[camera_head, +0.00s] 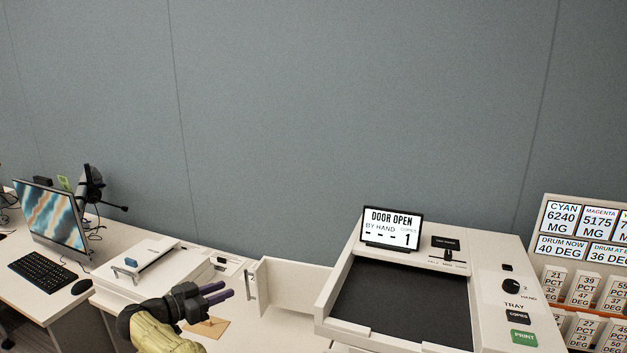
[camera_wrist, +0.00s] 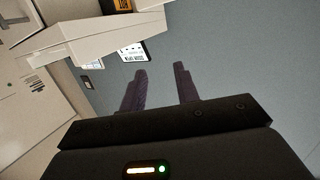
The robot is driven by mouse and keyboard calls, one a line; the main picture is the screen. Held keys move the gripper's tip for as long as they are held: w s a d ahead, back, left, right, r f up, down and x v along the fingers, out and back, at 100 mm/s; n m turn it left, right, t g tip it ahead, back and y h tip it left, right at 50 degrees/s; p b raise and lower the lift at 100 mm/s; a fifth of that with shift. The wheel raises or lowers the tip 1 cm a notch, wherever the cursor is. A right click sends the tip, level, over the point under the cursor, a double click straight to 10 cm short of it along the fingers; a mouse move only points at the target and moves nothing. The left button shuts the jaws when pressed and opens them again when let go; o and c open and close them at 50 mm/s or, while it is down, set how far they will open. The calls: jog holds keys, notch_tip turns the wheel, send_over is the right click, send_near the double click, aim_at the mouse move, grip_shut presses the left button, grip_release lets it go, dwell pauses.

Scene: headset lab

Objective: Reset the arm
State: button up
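My gripper (camera_head: 222,291) is at the lower left of the head view, with its dark purple fingers pointing right. It is in front of a white door panel with a handle (camera_head: 252,284), which stands out from the printer (camera_head: 490,290). In the wrist view my gripper (camera_wrist: 159,70) shows two fingers apart with nothing between them. The printer's display (camera_head: 391,229) reads "DOOR OPEN", "BY HAND" and 1 copy. My forearm shows yellow-green below the gripper.
A white device (camera_head: 150,262) sits on the desk at left, beside a monitor (camera_head: 50,213), a keyboard (camera_head: 43,273) and a mouse (camera_head: 82,287). A tan card (camera_head: 208,328) lies below my gripper. A rack of labelled cartridges (camera_head: 585,285) stands at right. The grey wall behind is bare.

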jog(key=w+d+r+n+t+y, duration=0.4)
jog(key=w+r+y, duration=0.2)
jog(key=r, duration=0.2)
jog(key=w+d+r+n+t+y, duration=0.3)
jog(key=w+r+n+y, duration=0.15)
jog(key=w+r, duration=0.2)
jog(key=s+d+f+n+g+y, duration=0.15)
jog(key=s+d+f+g, duration=0.35)
jog(key=s+d, duration=0.55)
jog(key=s+d+f+n+g+y, duration=0.15)
jog(key=s+d+f+g, duration=0.3)
jog(key=s+d, duration=0.55)
jog(key=s+d+f+m+g+b, duration=0.1)
jog(key=s+d+f+g, duration=0.1)
jog(key=s, duration=0.5)
jog(key=s+d+f+g+h+b, duration=0.1)
jog(key=s+d+f+g, duration=0.1)
jog(key=s+d+f, duration=0.3)
jog(key=s+d+f+m+g+b, duration=0.1)
jog(key=s+d+f, duration=0.3)
jog(key=s, duration=0.6)
jog(key=shift+s+d+f+m+g+h+b, duration=0.25)
jog(key=shift+s+d+m+g+h+b, duration=0.15)
jog(key=shift+g+b, duration=0.2)
jog(key=shift+w, duration=0.1)
